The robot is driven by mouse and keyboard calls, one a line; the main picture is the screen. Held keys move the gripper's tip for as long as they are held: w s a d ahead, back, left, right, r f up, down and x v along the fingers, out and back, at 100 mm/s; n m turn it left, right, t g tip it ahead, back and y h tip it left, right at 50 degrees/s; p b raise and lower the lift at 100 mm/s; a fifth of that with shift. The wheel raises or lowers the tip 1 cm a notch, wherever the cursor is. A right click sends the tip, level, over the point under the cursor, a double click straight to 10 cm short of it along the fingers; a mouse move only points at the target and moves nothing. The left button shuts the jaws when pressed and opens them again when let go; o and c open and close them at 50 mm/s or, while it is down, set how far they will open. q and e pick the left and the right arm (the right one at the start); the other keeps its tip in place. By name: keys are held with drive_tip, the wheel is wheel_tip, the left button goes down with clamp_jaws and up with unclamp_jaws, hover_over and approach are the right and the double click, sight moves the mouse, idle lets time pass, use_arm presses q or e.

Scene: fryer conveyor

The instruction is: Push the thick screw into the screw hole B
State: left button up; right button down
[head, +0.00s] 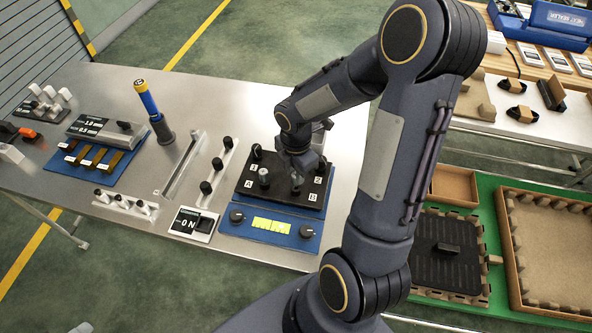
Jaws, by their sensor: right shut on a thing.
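My right gripper (298,172) points down over the black plate (272,193) of the blue device. It is shut on the thick screw (297,185), a small dark shape just above or at the plate beside the label B (312,197). The screw is mostly covered by the fingers, and hole B is hidden beneath it. I cannot tell how deep the screw sits. A grey-green screw (264,176) stands upright near the label A (248,184). My left gripper is not in view.
The device has a lit yellow-green display (271,225) and two knobs at its front. To its left are a row of black knobs (206,188), a slotted rail (181,165) and a blue-yellow handle (149,101). Bare steel table (222,95) lies behind the device.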

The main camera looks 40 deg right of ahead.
drive_tip(key=shift+f+b, duration=0.8)
drive_tip(key=shift+f, duration=0.25)
idle(0.4)
drive_tip(key=c, duration=1.1)
unclamp_jaws()
drive_tip(key=shift+c, duration=0.2)
drive_tip(key=shift+r, duration=0.1)
drive_tip(key=shift+r, duration=0.1)
drive_tip(key=shift+r+p, duration=2.75)
drive_tip(key=shift+r, duration=0.2)
